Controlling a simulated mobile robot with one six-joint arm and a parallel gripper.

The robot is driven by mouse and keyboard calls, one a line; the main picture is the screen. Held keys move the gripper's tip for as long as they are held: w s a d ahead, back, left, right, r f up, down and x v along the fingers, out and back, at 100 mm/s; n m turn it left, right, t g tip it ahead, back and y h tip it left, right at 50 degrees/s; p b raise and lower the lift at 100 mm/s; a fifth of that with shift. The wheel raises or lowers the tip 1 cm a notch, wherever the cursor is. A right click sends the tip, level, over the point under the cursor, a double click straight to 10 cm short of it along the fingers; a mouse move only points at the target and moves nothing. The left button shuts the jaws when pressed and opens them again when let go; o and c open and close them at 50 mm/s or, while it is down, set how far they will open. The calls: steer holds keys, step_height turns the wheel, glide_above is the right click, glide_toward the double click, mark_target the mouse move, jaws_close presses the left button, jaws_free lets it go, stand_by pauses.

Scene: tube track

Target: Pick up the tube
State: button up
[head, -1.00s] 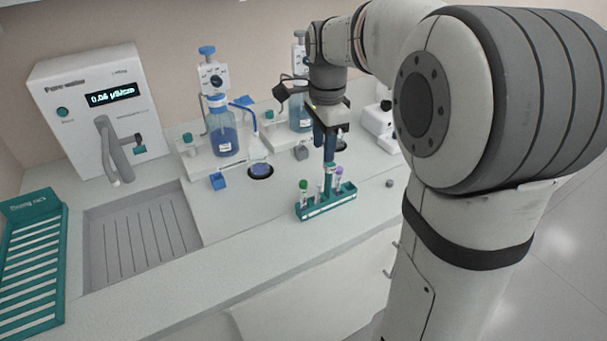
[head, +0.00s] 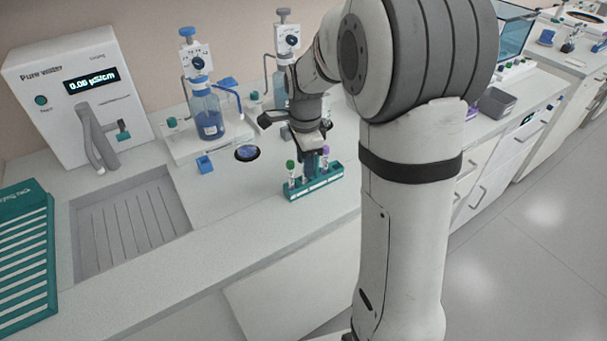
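A teal tube rack (head: 316,187) stands on the counter near its front edge. A green-capped tube (head: 291,173) stands at its left end and a purple-capped tube (head: 326,158) stands towards its right. My gripper (head: 308,174) points down at the middle of the rack, between these two caps. Its fingers cover that part of the rack, so any tube there is hidden. The fingers look close together, but I cannot tell whether they are shut or hold anything.
A sink (head: 130,225), a water unit (head: 75,90) and a teal drying rack (head: 25,265) are left. Counter left of the tube rack is clear.

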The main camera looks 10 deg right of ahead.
steer(key=shift+f, duration=0.4)
steer(key=c, duration=0.8)
steer(key=shift+r, duration=0.1)
jaws_close()
step_height(320, 180, up, 18)
